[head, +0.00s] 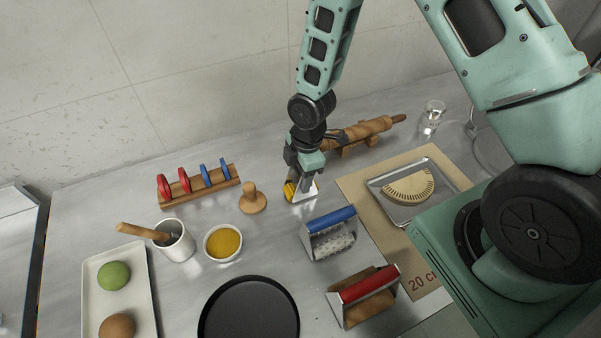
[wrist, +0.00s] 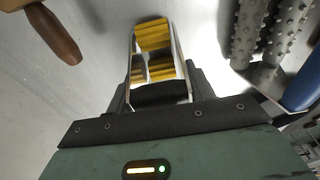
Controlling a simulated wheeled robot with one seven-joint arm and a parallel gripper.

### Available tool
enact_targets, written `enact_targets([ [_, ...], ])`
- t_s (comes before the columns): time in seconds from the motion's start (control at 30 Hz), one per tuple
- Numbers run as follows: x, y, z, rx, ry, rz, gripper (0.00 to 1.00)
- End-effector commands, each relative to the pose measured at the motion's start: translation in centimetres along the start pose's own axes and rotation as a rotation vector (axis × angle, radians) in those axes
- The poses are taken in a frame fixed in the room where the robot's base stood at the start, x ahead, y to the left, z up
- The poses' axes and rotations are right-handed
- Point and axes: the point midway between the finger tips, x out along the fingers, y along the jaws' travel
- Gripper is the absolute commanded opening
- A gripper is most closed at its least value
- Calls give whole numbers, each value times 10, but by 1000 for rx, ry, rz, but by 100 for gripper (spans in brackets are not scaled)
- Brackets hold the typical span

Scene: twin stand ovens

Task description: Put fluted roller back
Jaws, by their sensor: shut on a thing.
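The fluted roller (head: 290,191) has a yellow ribbed drum in a pale metal frame. In the wrist view the fluted roller (wrist: 154,38) points away from my gripper (wrist: 160,90), with the frame between the dark jaws. My gripper (head: 304,172) points down in the head view and is shut on the roller, over the counter right of the wooden stamp. Its grip hides part of the roller. I cannot tell whether the roller touches the counter.
A blue-handled spiked roller (head: 330,234) and a red-handled roller (head: 364,295) stand in front. The wooden stamp (head: 252,200) is close on the left. A rolling pin (head: 365,131) lies behind. A metal tray (head: 378,187) with a pastry is on the right. Yellow bowl contents (head: 223,242) sit front left.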

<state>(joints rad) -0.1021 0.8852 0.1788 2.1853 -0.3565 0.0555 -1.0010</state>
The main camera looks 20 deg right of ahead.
Motion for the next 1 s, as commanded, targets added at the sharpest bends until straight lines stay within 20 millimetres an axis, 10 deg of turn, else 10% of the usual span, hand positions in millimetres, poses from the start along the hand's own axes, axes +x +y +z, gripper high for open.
enact_targets([
  [0.33, 10, -1, 2, 0, -1, -2, 27],
  [0.37, 11, -1, 2, 1, -1, -3, 55],
  [0.43, 10, -1, 2, 1, -1, -3, 74],
  [1.0, -16, 2, 1, 3, 1, 4, 74],
])
